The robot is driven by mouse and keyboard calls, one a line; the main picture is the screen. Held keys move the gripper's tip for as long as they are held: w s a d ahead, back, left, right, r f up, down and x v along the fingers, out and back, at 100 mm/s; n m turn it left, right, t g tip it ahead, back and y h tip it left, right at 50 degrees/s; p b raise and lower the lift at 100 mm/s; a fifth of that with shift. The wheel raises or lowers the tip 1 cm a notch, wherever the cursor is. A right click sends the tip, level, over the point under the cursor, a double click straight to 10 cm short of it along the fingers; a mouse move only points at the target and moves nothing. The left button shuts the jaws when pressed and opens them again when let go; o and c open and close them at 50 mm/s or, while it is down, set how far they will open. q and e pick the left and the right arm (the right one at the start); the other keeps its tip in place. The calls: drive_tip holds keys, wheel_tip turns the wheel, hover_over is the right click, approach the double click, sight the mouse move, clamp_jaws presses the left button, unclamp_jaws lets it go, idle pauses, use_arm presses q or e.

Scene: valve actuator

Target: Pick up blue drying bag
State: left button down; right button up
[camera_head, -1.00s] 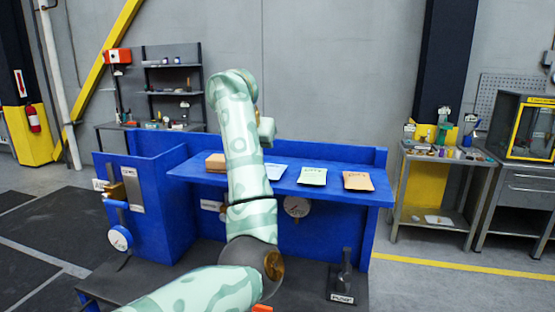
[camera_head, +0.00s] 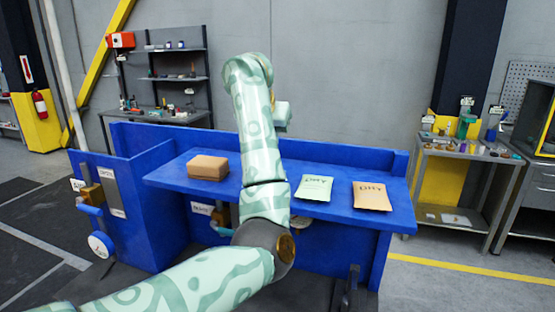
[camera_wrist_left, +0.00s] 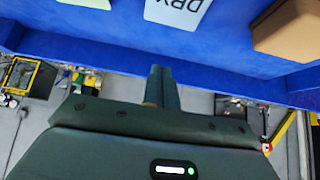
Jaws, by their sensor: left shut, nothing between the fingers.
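The pale blue drying bag (camera_wrist_left: 178,12), marked DRY, lies flat on the blue shelf at the top of the left wrist view, cut off by the picture edge. In the head view my left arm hides it. My left gripper (camera_wrist_left: 163,74) is shut and empty. Its fingers point toward the shelf and are apart from the bag. In the head view my left arm rises in front of the shelf, and I cannot make out its fingers there. My right gripper is not in view.
On the blue shelf (camera_head: 332,207) lie a pale green bag (camera_head: 314,188), an orange-tan bag (camera_head: 371,196) and a brown box (camera_head: 208,167). A raised blue back wall (camera_head: 345,155) runs behind them. A metal side table (camera_head: 465,155) stands to the right.

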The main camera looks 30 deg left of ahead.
use_arm(q)
drive_tip(key=shift+f, duration=0.45)
drive_tip(key=x, duration=0.8)
drive_tip(key=shift+w+a+f+b, duration=0.15)
drive_tip(key=shift+w+b, duration=0.1)
drive_tip(key=shift+b, duration=0.15)
drive_tip(key=s, duration=0.1)
drive_tip(key=s+p, duration=0.1)
drive_tip(key=s+d, duration=0.1)
drive_tip(key=shift+s+r+p, duration=0.25)
drive_tip(key=shift+r+p, duration=0.05)
drive_tip(key=shift+s, duration=0.2)
drive_tip(key=shift+d+f, duration=0.1)
drive_tip(key=shift+f, duration=0.05)
drive_tip(key=shift+s, duration=0.1)
